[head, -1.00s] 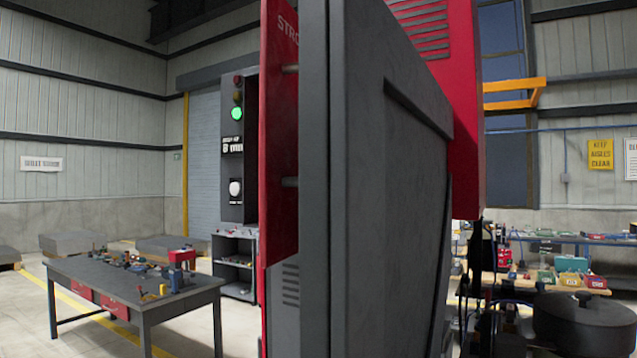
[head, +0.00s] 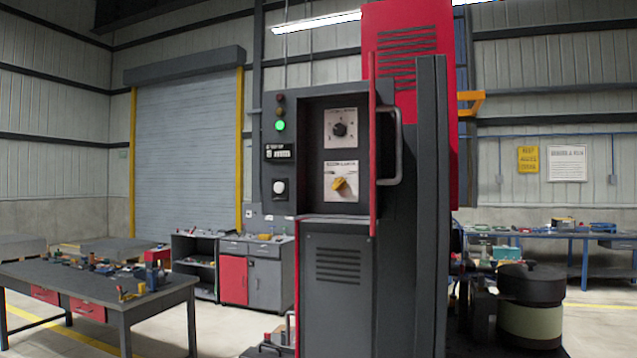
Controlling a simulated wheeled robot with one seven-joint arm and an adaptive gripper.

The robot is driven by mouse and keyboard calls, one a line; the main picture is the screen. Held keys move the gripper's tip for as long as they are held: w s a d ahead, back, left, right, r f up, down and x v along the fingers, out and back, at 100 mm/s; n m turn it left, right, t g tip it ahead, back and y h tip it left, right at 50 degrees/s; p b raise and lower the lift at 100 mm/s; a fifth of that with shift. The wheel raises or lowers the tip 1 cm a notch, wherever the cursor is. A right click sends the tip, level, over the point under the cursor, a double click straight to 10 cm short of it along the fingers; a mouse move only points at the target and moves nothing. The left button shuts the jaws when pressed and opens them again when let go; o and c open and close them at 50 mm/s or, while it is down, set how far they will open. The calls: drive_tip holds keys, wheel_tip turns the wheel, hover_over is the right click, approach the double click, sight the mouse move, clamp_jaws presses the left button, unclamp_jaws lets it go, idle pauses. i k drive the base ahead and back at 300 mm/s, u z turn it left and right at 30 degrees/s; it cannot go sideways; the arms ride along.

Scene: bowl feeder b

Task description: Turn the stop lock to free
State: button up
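A dark grey machine cabinet (head: 338,262) stands in the middle of the head view, with a recessed panel in its upper part. In the recess are a black rotary knob (head: 340,130) on a white plate and, below it, a yellow knob (head: 345,186) on another white plate. The yellow knob is tilted. The plate labels are too small to read, so I cannot tell which knob is the stop lock. My gripper is not in view.
A red door (head: 373,150) with a grey handle (head: 392,145) stands open at the recess's right edge. A box with a green lamp (head: 280,126) and white button (head: 279,187) is to its left. A workbench (head: 110,285) stands left, and a round bowl feeder (head: 531,300) right.

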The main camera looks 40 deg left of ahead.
sight(340, 184)
drive_tip(key=u, duration=1.15)
drive_tip(key=i, duration=0.5)
drive_tip(key=z, duration=2.75)
drive_tip(key=k, duration=1.85)
drive_tip(key=u, duration=2.25)
